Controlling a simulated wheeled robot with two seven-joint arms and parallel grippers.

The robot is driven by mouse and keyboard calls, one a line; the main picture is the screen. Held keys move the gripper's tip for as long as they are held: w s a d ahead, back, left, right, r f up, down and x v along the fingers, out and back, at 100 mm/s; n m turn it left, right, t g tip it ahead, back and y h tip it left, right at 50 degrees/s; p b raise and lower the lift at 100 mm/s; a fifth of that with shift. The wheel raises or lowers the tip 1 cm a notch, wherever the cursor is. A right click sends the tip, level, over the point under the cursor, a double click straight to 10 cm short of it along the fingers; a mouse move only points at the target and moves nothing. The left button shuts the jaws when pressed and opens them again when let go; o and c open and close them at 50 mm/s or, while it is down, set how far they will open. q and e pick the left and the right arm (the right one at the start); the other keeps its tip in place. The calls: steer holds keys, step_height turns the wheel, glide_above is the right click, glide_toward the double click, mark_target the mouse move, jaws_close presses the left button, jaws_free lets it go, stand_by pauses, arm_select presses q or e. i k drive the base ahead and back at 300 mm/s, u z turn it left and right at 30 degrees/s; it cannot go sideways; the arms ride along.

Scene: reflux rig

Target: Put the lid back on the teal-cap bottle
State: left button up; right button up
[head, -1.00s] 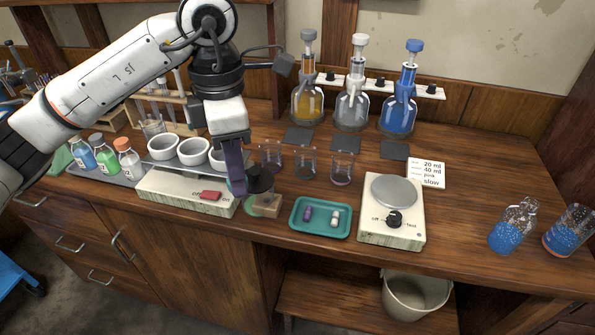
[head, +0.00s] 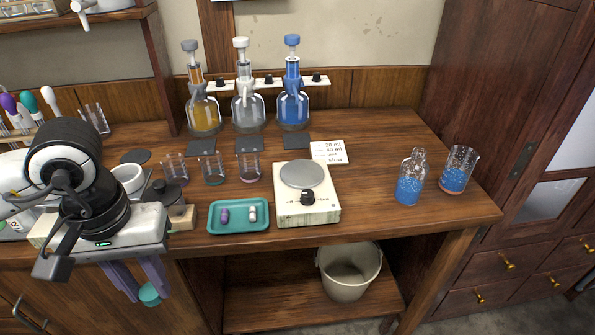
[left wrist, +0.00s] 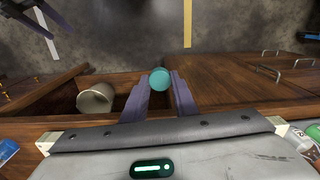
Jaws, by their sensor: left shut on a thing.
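My left gripper (head: 136,279) is shut on a teal cap (head: 149,295), in front of the counter's front edge at lower left of the head view. In the left wrist view the teal cap (left wrist: 160,79) sits between the two purple-grey fingertips. An open-necked glass bottle (head: 409,188) with blue contents stands upright at the counter's right, well away from the cap; no lid shows on it. I cannot tell for certain that it is the teal-cap bottle. What appears to be my right gripper (left wrist: 42,28) shows at the left wrist view's top left, its dark fingers apart and empty.
A beaker (head: 458,170) with blue contents stands right of the bottle. A hotplate (head: 307,208), a teal tray (head: 238,229) with small items and several empty beakers stand to its left. Dispenser bottles (head: 248,105) line the back. A bucket (head: 350,270) sits below.

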mark_target(412, 176)
steer(key=k, duration=0.5)
steer(key=u, duration=0.55)
steer(key=i, duration=0.8)
steer(key=z, duration=1.35)
